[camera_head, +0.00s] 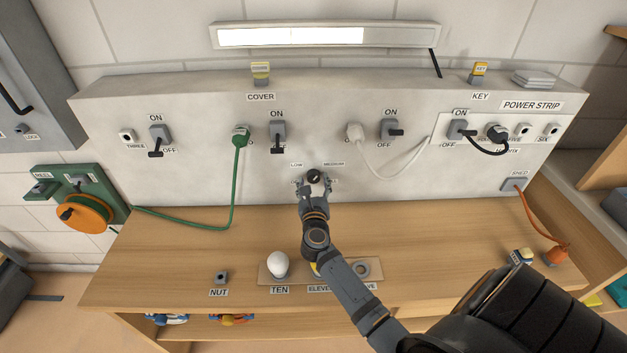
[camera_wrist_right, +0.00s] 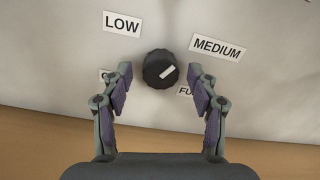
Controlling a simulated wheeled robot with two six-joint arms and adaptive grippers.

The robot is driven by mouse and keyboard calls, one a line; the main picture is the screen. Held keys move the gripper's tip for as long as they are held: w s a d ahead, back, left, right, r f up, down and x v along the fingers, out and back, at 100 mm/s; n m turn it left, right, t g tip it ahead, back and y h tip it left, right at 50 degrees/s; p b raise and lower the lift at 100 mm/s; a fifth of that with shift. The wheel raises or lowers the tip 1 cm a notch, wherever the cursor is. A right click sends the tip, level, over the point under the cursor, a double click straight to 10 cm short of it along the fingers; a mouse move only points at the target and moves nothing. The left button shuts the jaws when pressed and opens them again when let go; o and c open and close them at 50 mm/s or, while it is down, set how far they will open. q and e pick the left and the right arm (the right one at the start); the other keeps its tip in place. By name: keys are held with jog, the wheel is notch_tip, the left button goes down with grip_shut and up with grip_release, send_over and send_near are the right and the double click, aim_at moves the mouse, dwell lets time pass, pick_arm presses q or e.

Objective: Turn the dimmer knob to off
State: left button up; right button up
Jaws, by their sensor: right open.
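The dimmer knob (camera_wrist_right: 160,69) is a black ribbed dial with a white pointer mark on the pale panel. In the wrist view the mark points up and right, toward the MEDIUM label (camera_wrist_right: 217,47). The LOW label (camera_wrist_right: 122,24) is up and left of it. Two lower labels are partly hidden by the fingers. My right gripper (camera_wrist_right: 160,84) is open, with one finger on each side of the knob and visible gaps between. In the head view the right gripper (camera_head: 314,184) is at the knob (camera_head: 314,176) and partly covers it. My left gripper is not in view.
Above the wooden bench (camera_head: 190,250) the panel carries several switches and a green cable (camera_head: 235,185) and white cable (camera_head: 385,172). A white bulb (camera_head: 279,264) stands on the bench left of my arm. The bench left of the arm is mostly clear.

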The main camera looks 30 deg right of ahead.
jog(key=shift+w+d+r, duration=0.1)
jog(key=shift+w+d, duration=0.1)
jog(key=shift+w, duration=0.1)
jog(key=c, duration=1.2)
